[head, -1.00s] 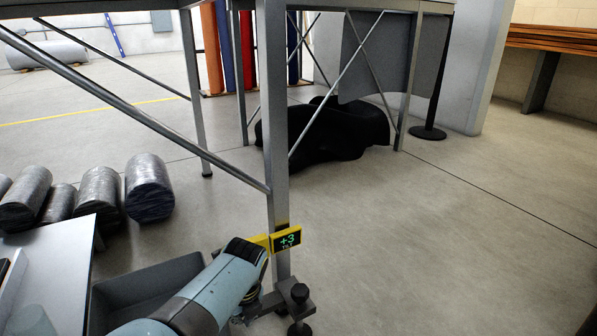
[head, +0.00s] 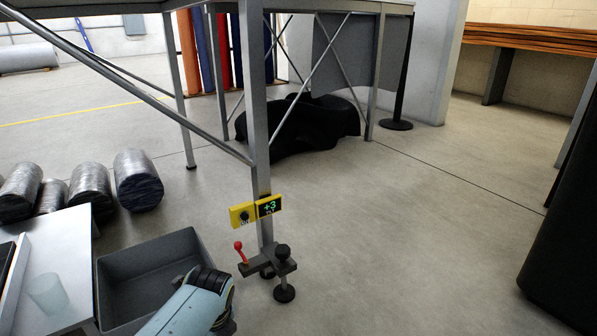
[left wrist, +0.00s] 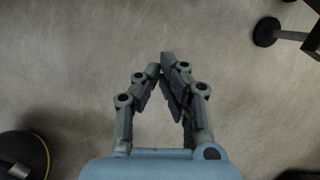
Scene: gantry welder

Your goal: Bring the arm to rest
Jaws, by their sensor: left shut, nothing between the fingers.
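My left arm (head: 190,305) comes in at the bottom of the head view, over the right side of a grey bin. Its gripper fingers are hidden in that view. In the left wrist view my left gripper (left wrist: 161,70) is shut and empty, with its fingertips close together over bare concrete floor. My right gripper is in neither view.
A steel gantry leg (head: 256,120) carries a yellow box with a "+3" display (head: 269,207), a red lever (head: 240,252) and a levelling foot (head: 284,293). A grey bin (head: 125,262) and white table (head: 62,240) stand left.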

